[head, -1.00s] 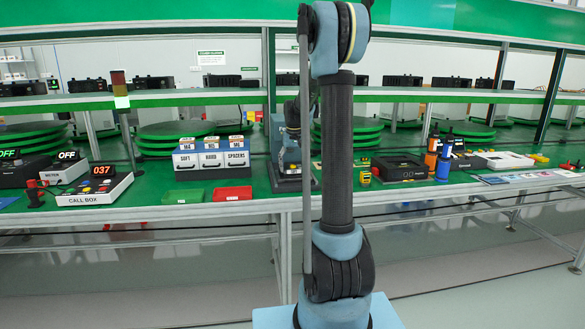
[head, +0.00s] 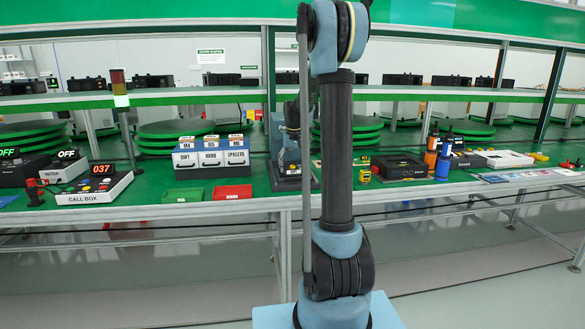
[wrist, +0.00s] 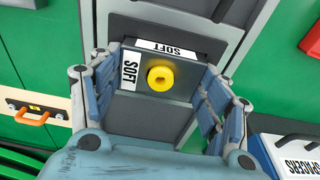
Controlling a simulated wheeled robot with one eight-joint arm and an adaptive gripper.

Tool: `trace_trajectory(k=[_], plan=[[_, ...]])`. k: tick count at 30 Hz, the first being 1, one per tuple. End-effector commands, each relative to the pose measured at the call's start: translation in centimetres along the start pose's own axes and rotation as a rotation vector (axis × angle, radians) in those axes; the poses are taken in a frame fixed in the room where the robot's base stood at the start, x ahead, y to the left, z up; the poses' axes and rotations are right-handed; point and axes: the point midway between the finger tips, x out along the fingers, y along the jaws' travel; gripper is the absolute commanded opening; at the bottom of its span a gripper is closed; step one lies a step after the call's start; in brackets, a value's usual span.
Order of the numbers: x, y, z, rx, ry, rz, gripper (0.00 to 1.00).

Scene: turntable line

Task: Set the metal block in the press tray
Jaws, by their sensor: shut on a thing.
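In the wrist view my gripper (wrist: 158,88) has its two blue-padded fingers on either side of the metal block (wrist: 185,88). The block is dark grey, with white SOFT labels and a round yellow piece on the face toward the camera. The fingers are shut on it. Behind it is the press (wrist: 218,12), a grey frame with a dark plate that I take for its tray (wrist: 125,25). The block overlaps this plate in the view; I cannot tell whether they touch. In the head view the press base (head: 285,183) stands behind my arm, and the block is not clearly visible.
Left of the press are a labelled drawer cabinet (head: 210,155), a red bin (head: 232,192) and a green bin (head: 183,196). A call box (head: 95,188) stands farther left. Right of my arm are a black device (head: 402,168) and orange and blue bottles (head: 443,165).

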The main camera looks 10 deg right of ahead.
Motion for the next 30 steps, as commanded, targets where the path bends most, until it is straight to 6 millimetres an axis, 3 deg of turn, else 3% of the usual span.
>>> trace_trajectory(k=[12,13,15,25,27,30], plan=[[0.10,-0.02,0.01,0.000,0.000,0.000,0.41],[0.10,-0.02,0.01,0.000,0.000,0.000,0.74],[0.10,-0.02,0.01,0.000,0.000,0.000,0.90],[0.10,-0.02,0.01,0.000,0.000,0.000,0.93],[0.11,-0.02,0.01,0.000,0.000,0.000,1.00],[0.11,-0.02,0.01,0.000,0.000,0.000,1.00]])
